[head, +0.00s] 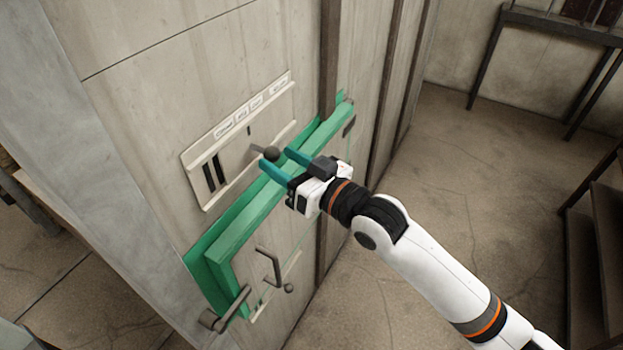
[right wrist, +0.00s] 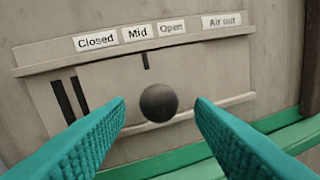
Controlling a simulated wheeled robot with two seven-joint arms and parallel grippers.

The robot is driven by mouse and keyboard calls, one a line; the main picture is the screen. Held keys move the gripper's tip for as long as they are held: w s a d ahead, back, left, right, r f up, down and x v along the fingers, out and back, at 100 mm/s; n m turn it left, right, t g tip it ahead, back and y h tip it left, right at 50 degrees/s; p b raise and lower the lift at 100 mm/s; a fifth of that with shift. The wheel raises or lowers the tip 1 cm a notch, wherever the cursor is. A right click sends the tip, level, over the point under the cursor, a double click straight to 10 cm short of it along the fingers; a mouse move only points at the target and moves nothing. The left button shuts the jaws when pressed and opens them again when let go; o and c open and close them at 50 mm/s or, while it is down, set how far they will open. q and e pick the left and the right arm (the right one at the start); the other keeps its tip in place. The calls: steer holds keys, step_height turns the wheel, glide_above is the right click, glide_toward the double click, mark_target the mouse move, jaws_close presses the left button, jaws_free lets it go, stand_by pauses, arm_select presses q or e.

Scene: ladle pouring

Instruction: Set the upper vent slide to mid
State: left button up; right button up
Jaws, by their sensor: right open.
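The upper vent slide is a pale plate (head: 227,165) in a rail on the wall, with labels Closed, Mid, Open and Air out above it. It also shows in the right wrist view (right wrist: 105,115). Its dark round knob (head: 271,153) sticks out from the plate and shows large in the right wrist view (right wrist: 158,103). A short dark mark (right wrist: 145,61) lies below the right part of the Mid label (right wrist: 137,33). My right gripper (head: 275,158) is open, with its teal fingers on either side of the knob and visible gaps at both sides. My left gripper is out of view.
A green frame (head: 250,220) juts out just below the slide, close under my right gripper. Grey handles (head: 270,268) sit lower on the wall. Shelves (head: 600,235) stand at the far right. The floor (head: 450,180) between is clear.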

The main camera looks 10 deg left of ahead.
steer(key=b+v, duration=0.2)
steer(key=v, duration=0.7)
